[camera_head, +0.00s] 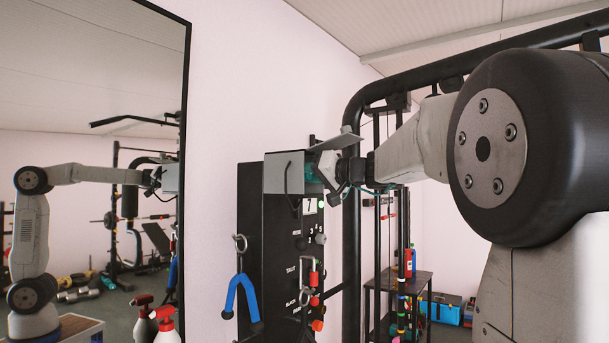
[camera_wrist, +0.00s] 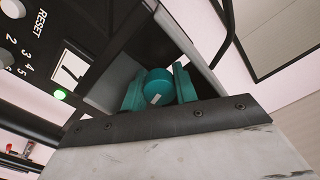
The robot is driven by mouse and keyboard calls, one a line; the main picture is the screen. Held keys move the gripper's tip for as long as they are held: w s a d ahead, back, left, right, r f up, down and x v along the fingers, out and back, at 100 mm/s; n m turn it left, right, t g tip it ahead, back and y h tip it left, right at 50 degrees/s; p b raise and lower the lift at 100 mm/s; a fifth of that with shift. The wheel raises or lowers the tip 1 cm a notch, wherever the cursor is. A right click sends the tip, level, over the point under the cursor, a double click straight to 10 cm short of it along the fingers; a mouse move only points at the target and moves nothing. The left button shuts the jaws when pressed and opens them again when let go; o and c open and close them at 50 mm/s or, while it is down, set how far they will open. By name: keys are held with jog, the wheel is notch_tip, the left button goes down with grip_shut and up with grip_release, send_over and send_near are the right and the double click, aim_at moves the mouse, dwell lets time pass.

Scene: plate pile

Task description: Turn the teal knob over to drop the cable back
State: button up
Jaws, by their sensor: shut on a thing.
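The teal knob (camera_wrist: 159,87) is round with a small white mark on its face. It sits under a grey metal hood on the black panel (camera_head: 275,232). My gripper (camera_wrist: 158,90) has teal fingers, one on each side of the knob, and is shut on it. In the head view the gripper (camera_head: 315,173) reaches into the hood from the right, and the knob is mostly hidden there by the hood and the wrist. I cannot make out which cable belongs to the knob.
The grey hood (camera_head: 284,173) surrounds the knob closely. A green light (camera_wrist: 59,95) glows beside a white display (camera_wrist: 72,70). A blue handle (camera_head: 242,293) and red clips (camera_head: 314,279) hang on the panel. A tall mirror (camera_head: 95,150) stands at left, a rack shelf (camera_head: 398,279) at right.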

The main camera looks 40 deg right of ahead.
jog(key=o, duration=0.7)
jog(key=shift+s, duration=0.1)
jog(key=v, duration=0.7)
jog(key=shift+s+d, duration=0.15)
jog(key=shift+s, duration=0.15)
